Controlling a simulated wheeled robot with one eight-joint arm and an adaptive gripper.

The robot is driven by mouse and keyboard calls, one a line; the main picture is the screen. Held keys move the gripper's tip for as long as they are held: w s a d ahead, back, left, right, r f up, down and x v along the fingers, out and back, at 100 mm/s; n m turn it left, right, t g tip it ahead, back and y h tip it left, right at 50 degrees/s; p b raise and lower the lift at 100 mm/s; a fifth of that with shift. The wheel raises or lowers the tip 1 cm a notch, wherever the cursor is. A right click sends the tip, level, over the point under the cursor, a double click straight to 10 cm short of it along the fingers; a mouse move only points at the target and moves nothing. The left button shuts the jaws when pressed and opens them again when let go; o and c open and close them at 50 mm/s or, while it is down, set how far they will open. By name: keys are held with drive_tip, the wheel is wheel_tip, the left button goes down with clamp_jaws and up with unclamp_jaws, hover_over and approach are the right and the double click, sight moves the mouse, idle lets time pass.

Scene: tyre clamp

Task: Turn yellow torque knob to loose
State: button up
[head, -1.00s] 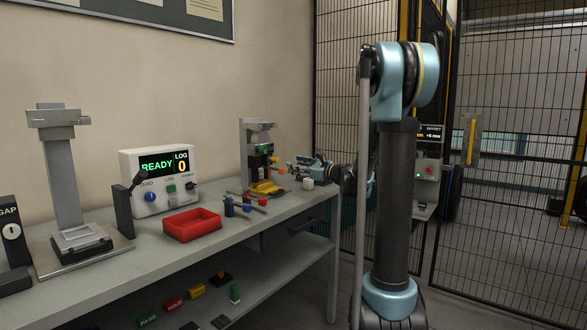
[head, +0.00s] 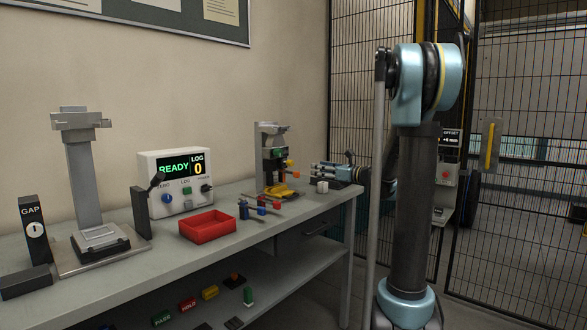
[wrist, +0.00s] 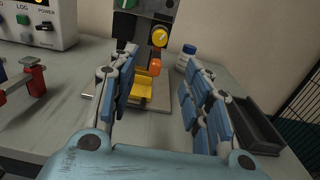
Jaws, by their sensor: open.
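The yellow torque knob (wrist: 160,37) is on the front of a dark-headed clamp stand (wrist: 143,50) in the wrist view. It has a pale pointer mark; its setting is too small to read. An orange ball-ended lever (wrist: 155,66) is just below it, above a yellow block (wrist: 143,88) at the stand's foot. My gripper (wrist: 161,60) is open and empty, with blue-padded fingers either side of the knob's line of sight, apart from it. In the head view my gripper (head: 321,170) is right of the stand (head: 268,150), at bench height.
The READY readout box (head: 176,180), red bin (head: 207,226) and small colored tools (head: 258,207) are further left on the bench. A mesh fence (head: 370,90) stands behind.

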sight(293, 164)
drive_tip(key=x, duration=1.5)
drive_tip(key=shift+c, duration=0.3)
clamp_jaws()
